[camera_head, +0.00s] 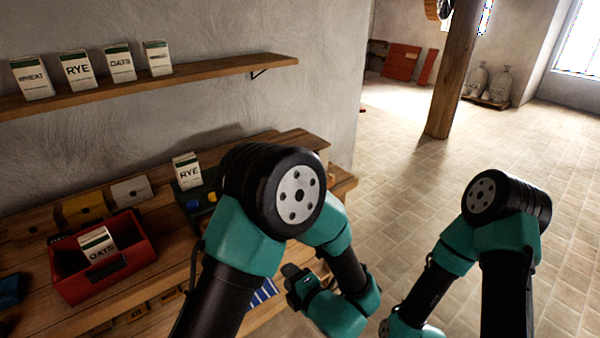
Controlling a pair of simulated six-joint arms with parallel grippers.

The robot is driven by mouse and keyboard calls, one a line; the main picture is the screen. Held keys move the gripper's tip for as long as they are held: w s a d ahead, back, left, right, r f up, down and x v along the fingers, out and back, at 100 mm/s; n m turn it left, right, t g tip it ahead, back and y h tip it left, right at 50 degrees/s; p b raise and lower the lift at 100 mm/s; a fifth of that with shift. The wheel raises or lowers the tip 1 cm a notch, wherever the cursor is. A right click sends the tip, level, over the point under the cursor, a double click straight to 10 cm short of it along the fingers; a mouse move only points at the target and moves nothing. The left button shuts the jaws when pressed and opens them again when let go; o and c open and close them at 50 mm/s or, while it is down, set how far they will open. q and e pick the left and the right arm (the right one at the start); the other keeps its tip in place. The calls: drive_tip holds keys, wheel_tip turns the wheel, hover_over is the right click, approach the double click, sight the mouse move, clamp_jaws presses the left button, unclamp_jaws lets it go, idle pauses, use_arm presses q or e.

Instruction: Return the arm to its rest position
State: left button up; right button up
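My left arm comes in at the lower middle with its large black joint raised and its forearm folded down over the bench (140,318). My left gripper (294,282) is a dark, small shape at the end of that arm, above the bench's right part; whether its fingers are open or shut is not clear. I see nothing held in it. My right arm stands at the lower right over the tiled floor, bent downward. My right gripper is outside the picture.
A red bin (75,290) holds an OATS box (97,246). A RYE box (186,171) stands beside a dark green container (191,203). Several grain boxes stand on the wall shelf (200,77). A wooden post (455,75) and sacks (490,83) are far back. Floor at right is clear.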

use_arm(q)
drive_tip(key=w+a+f+m+g+h, duration=0.35)
drive_tip(key=a+f+m+h, duration=0.35)
drive_tip(key=a+f+m, duration=0.55)
drive_tip(key=s+a+f+m+g+h, duration=0.3)
drive_tip(key=s+f+m+g, duration=0.1)
drive_tip(key=s, duration=0.3)
drive_tip(key=s+a+f+m+g+h, duration=0.3)
drive_tip(key=s+f+m+g, duration=0.1)
drive_tip(key=s+f+m, duration=0.3)
drive_tip(key=shift+s+f+h, duration=0.3)
drive_tip(key=shift+s, duration=0.15)
